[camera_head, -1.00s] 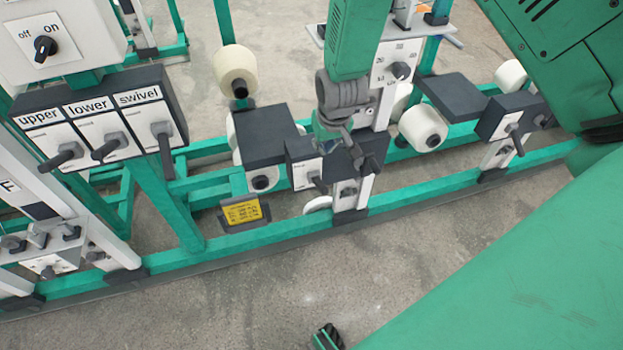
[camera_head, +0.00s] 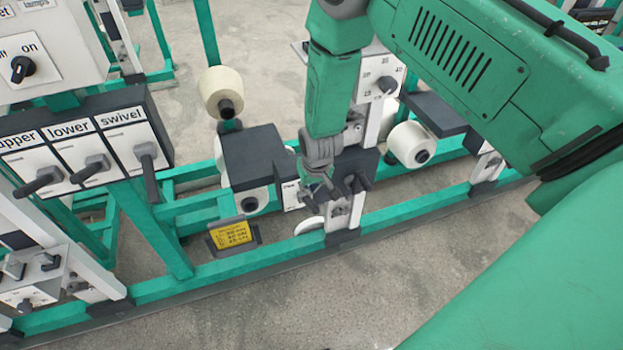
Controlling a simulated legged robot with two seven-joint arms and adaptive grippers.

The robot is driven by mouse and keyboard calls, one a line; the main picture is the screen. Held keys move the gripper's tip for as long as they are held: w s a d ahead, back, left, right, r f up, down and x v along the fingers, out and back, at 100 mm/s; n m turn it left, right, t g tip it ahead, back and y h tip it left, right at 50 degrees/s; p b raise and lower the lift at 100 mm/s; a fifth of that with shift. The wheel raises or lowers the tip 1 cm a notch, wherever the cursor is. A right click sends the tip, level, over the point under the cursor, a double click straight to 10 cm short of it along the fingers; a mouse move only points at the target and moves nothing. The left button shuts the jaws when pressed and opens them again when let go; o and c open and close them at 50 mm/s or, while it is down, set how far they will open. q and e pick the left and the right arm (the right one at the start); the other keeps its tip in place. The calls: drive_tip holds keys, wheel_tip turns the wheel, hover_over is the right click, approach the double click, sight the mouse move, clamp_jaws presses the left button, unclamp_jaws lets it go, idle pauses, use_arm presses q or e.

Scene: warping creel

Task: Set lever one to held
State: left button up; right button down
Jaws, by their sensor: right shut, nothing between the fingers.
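My right gripper (camera_head: 328,186) hangs at the end of my green arm in front of a dark lever box (camera_head: 355,161) on the lower rail of the creel. Its fingers are shut with nothing between them. A white lever face (camera_head: 290,196) beside it is partly hidden by the gripper, and its lever is mostly covered. I cannot tell whether the gripper touches a lever. No mark reading "one" or "held" is legible. My left gripper is out of view.
A panel of levers marked upper, lower and swivel (camera_head: 145,160) stands at left, below an on switch (camera_head: 22,69). Yarn spools (camera_head: 221,92) (camera_head: 411,144) and a yellow card (camera_head: 233,235) sit along the green frame. The floor in front is clear.

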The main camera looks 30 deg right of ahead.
sight(314, 206)
drive_tip(key=shift+s+a+f, duration=0.1)
drive_tip(key=shift+s+f, duration=0.35)
drive_tip(key=shift+f, duration=0.2)
drive_tip(key=shift+s+a+f, duration=0.1)
drive_tip(key=shift+s+f, duration=0.3)
drive_tip(key=shift+f, duration=0.2)
drive_tip(key=shift+s, duration=0.1)
drive_tip(key=shift+s+a+f+t+h, duration=0.15)
drive_tip(key=shift+s+f+t+h, duration=0.15)
drive_tip(key=shift+s+f+t, duration=0.35)
drive_tip(key=shift+s+a+f+t, duration=0.1)
drive_tip(key=shift+s+f+t, duration=0.35)
drive_tip(key=shift+t, duration=0.3)
wheel_tip(314, 206, down, 7)
drive_tip(key=t+h+b, duration=0.1)
drive_tip(key=t+b, duration=0.2)
drive_tip(key=b, duration=0.1)
drive_tip(key=shift+s+a, duration=0.15)
drive_tip(key=shift+s, duration=0.2)
drive_tip(key=shift+f, duration=0.2)
